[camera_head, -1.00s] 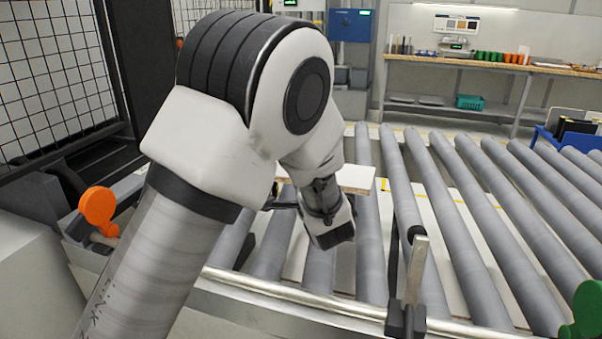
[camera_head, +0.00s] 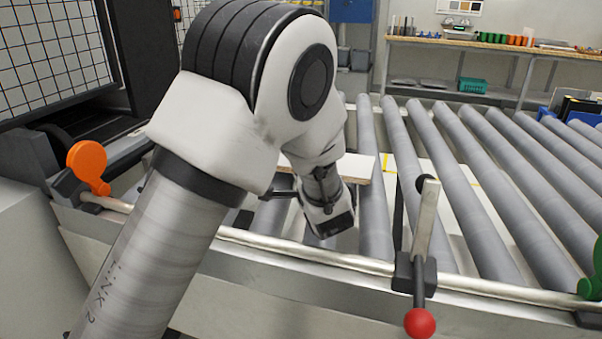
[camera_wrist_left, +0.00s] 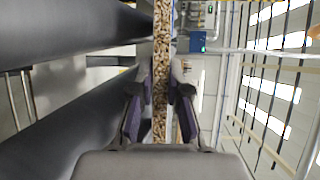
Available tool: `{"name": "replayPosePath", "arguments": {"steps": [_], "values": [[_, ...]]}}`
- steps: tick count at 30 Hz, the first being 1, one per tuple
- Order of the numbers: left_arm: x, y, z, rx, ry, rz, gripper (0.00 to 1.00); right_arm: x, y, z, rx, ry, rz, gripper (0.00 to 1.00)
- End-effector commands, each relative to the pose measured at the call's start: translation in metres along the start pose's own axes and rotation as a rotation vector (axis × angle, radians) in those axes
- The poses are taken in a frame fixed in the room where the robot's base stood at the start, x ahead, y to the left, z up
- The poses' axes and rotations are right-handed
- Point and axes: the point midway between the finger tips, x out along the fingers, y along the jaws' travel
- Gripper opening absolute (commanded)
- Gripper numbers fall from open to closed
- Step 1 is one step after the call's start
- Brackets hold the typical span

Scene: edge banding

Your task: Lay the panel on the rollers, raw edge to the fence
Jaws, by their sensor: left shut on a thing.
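My left gripper (camera_head: 328,207), mostly behind its own arm in the head view, is above the near part of the rollers (camera_head: 375,205). It is shut on the panel (camera_head: 358,167), a pale board whose far corner shows beyond the gripper. In the left wrist view the panel's raw chipboard edge (camera_wrist_left: 161,50) runs as a narrow strip between the two purple-padded fingers of the left gripper (camera_wrist_left: 161,100). Most of the panel is hidden by the arm, and I cannot tell whether it touches the rollers. My right gripper is in neither view.
A silver rail (camera_head: 300,252) runs along the near side of the rollers. An upright metal lever with a red ball (camera_head: 419,322) stands at it. An orange knob (camera_head: 88,165) is left, a green one (camera_head: 592,285) right. Rollers to the right are clear.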

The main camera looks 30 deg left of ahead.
Motion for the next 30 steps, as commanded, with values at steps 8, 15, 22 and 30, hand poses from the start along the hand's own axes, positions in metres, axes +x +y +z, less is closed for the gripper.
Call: {"name": "replayPosePath", "arguments": {"steps": [8,15,22,30], "values": [[-0.0001,-0.002,0.0,-0.002,0.0,-0.003,0.33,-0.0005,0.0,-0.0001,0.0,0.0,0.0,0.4],[-0.0001,-0.0014,0.0,-0.001,0.0,-0.002,0.44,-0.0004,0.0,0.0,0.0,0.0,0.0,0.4],[-0.0001,-0.0003,0.0001,0.0,0.0,0.0,0.94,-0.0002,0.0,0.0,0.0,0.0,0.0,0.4],[-0.0001,-0.0007,0.0001,-0.001,0.0,-0.001,0.94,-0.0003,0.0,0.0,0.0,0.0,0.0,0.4]]}}
